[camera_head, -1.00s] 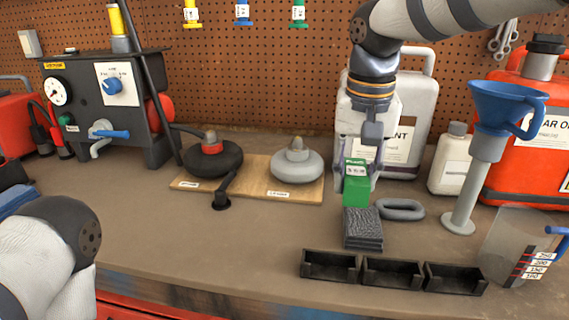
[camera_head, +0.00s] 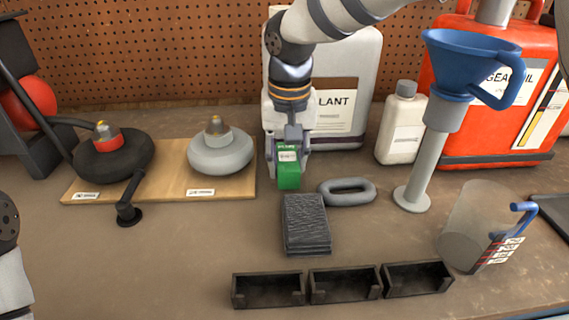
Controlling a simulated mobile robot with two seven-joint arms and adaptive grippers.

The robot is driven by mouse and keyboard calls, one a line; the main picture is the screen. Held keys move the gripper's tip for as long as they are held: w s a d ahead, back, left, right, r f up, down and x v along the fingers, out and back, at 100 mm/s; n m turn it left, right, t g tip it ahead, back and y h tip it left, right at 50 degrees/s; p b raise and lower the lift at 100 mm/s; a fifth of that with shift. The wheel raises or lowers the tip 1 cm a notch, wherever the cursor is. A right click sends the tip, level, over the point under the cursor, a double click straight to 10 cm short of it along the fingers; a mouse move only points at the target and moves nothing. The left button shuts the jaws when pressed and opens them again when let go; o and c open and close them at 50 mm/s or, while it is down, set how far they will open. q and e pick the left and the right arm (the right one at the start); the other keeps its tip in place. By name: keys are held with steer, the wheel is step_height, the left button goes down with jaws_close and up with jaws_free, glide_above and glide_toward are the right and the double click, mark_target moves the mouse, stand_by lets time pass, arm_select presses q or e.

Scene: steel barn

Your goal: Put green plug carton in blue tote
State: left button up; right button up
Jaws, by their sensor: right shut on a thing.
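The green plug carton (camera_head: 288,176) is a small green box with a white label, behind the dark stack of pads on the bench. My right gripper (camera_head: 287,165) points down and is shut on the carton, with a finger on each side. I cannot tell whether the carton touches the bench. My left gripper is out of view; only a piece of my left arm shows at the left edge. I see no blue tote in this view.
A dark pad stack (camera_head: 306,224) and a grey ring (camera_head: 347,191) lie close to the carton. Black bins (camera_head: 345,284) line the front. A blue funnel (camera_head: 472,62) on a stand, a clear jug (camera_head: 475,228) and a white bottle (camera_head: 401,125) stand right. A wooden board (camera_head: 170,190) lies left.

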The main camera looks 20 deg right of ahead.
steer(key=shift+w+f, duration=0.1)
steer(key=shift+f, duration=0.65)
steer(key=o, duration=1.2)
steer(key=shift+f, duration=0.1)
